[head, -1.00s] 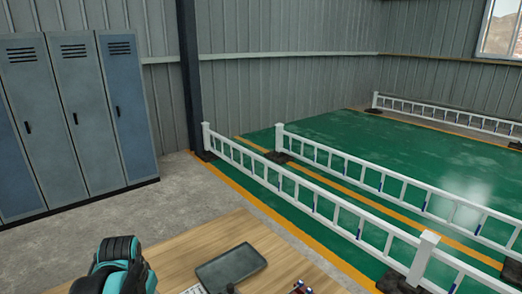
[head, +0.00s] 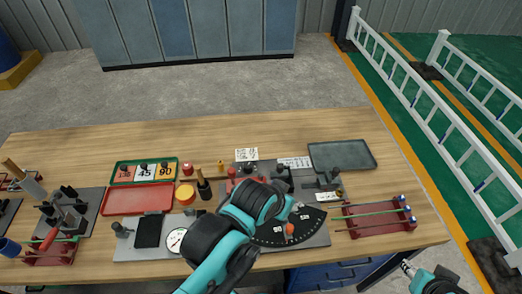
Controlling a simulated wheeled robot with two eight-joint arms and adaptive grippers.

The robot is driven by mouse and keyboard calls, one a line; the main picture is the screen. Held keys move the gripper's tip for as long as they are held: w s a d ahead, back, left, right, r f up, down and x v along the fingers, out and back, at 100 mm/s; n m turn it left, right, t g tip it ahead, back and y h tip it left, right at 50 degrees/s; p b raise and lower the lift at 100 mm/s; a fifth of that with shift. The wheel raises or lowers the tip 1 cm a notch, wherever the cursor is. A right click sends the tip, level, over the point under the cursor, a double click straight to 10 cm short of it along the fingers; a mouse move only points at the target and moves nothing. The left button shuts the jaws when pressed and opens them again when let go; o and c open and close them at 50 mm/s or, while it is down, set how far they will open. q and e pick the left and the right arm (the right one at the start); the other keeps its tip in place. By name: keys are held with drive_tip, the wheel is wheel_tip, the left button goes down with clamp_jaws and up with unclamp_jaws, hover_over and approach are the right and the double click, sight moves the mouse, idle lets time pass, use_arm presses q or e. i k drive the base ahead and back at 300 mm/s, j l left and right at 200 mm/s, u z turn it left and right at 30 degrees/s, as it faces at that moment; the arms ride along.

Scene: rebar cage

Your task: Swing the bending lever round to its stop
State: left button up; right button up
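The bending station is a grey plate (head: 318,238) at the bench's front middle. On it is a black fan-shaped angle dial (head: 307,219) with white marks, and an orange-red knob (head: 289,229) beside my arm. I cannot tell whether this knob belongs to the bending lever; the lever's bar is not clear. My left arm's teal and black links cover the plate's left part, and its fingers are not clearly visible. My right gripper (head: 407,267) is at the bottom right, off the bench's front edge. It is small and partly cut off, and its opening is unclear.
A rack with red bars (head: 378,228) holds rods right of the plate. A dark tray (head: 341,155) lies behind it. A red tray (head: 138,200), number blocks (head: 146,172) and a dial gauge (head: 177,239) are to the left. Bare wood runs along the back.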

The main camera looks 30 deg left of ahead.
sight(232, 171)
drive_tip(key=u, duration=1.4)
